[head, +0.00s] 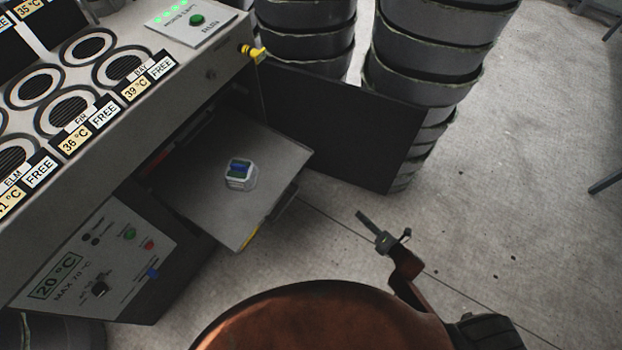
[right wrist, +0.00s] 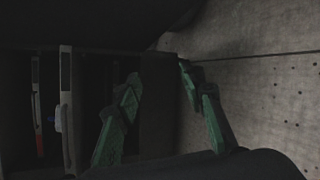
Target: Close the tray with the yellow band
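The grey tray (head: 275,160) is pulled out of the machine's lower opening. A short yellow band (head: 251,238) shows on its front edge, near the lower corner. A small white container with a blue and green top (head: 240,175) stands on the tray. My right gripper (head: 378,232) is to the right of the tray's front edge, apart from it, over the floor. My left gripper is not in view.
A dark door (head: 345,125) stands open behind the tray, beside stacks of grey moulds (head: 425,45). A red strip (head: 160,155) shows inside the opening. The control panel (head: 95,260) is left of the tray.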

